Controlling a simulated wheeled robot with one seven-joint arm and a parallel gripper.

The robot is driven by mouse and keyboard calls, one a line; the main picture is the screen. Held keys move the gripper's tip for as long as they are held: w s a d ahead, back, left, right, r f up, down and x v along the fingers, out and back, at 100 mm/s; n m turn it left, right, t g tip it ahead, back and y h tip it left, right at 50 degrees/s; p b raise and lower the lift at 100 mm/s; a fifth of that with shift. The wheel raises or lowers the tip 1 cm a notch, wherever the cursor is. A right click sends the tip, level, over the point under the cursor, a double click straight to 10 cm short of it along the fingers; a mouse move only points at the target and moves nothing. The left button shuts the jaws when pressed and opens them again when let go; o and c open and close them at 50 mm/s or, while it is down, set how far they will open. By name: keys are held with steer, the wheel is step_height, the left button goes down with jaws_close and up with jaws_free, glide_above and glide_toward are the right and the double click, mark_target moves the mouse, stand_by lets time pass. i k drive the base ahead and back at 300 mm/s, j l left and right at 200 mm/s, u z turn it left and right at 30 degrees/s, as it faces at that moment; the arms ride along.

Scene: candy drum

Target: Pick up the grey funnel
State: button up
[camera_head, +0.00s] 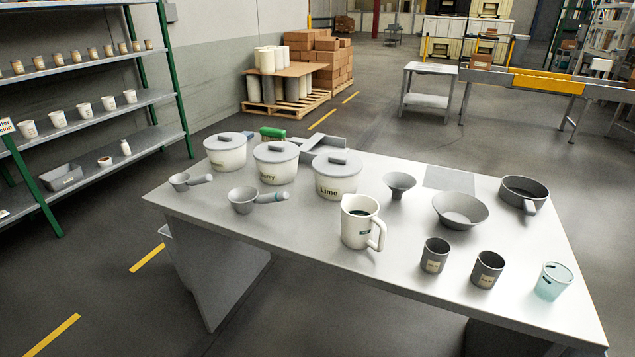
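The grey funnel (399,183) stands on the light grey table (310,232), right of the Lime tub and behind the white pitcher. Its wide mouth faces up and its narrow end points down to the tabletop. Nothing covers it in the head view. My gripper is not in view.
A lidded Lime tub (337,180), a white pitcher (358,228) and a wide grey bowl (460,211) stand around the funnel. A grey pan (524,195), two grey cups (434,256) and a clear cup (552,282) stand to the right. Two scoops (243,201) lie left.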

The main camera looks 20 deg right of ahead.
mark_target(399, 183)
steer(key=i+j+u, duration=0.15)
steer(key=i+u, duration=0.2)
steer(key=i+j+u, duration=0.1)
steer(key=u, duration=0.25)
steer(key=i+l+u, duration=0.1)
steer(key=i+u, duration=0.25)
steer(key=i+z, duration=0.1)
steer(key=i, duration=0.25)
steer(key=i+j+z, duration=0.1)
steer(key=i, duration=0.25)
steer(key=i+z, duration=0.2)
steer(key=z, duration=0.25)
steer(key=i+j+z, duration=0.1)
steer(key=z, duration=0.4)
steer(key=i+j+z, duration=0.2)
steer(key=z, duration=0.25)
steer(key=i, duration=0.1)
